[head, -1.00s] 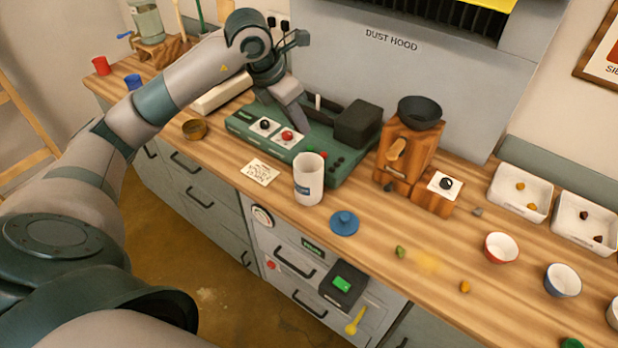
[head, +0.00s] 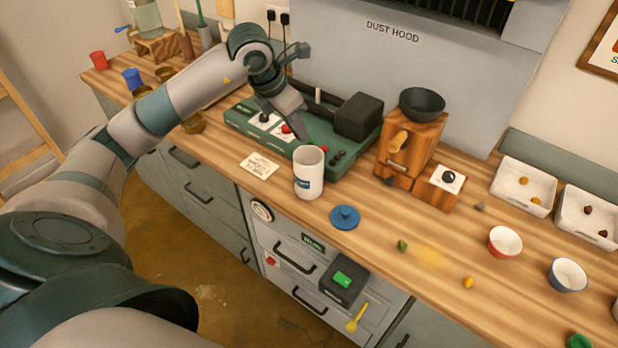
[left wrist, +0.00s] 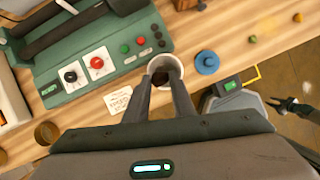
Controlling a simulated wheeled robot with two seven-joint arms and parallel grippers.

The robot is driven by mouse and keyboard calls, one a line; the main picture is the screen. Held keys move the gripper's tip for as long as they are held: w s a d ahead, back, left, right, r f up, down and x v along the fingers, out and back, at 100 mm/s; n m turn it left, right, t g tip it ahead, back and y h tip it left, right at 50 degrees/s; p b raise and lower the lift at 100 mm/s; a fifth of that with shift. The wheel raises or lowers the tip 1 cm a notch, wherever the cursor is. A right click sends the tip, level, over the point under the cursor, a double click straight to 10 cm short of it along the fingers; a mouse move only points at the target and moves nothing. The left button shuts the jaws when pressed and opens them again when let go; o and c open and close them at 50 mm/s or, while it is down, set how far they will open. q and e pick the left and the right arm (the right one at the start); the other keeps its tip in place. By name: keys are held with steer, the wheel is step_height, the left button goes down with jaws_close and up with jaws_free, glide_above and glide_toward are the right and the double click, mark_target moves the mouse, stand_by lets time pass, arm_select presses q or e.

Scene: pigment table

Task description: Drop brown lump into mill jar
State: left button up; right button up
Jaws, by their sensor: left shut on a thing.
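The mill jar (head: 309,179), a white open cup, stands upright at the front of the green mill (head: 335,165). My left gripper (head: 304,136) points down just above and behind its mouth in the head view. In the left wrist view the fingers (left wrist: 160,84) close in over the mouth of the jar (left wrist: 152,67). A dark brown lump (left wrist: 160,77) shows between the fingertips, held over the opening; its exact height is hard to tell. What seems to be my right gripper (left wrist: 285,104) shows small and dark at the right edge there.
A blue lid (head: 345,217) lies right of the jar, a paper note (head: 258,166) left of it. A wooden grinder (head: 408,150) stands behind right. White trays (head: 522,202), bowls (head: 504,242) and loose lumps are farther right. The counter's front edge is close to the jar.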

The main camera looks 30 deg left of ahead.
arm_select(q)
steer(key=shift+f, duration=0.6)
steer(key=o, duration=1.1)
steer(key=shift+r, duration=0.1)
steer(key=b+v, duration=0.5)
steer(key=v, duration=1.2)
steer(key=shift+r, duration=0.1)
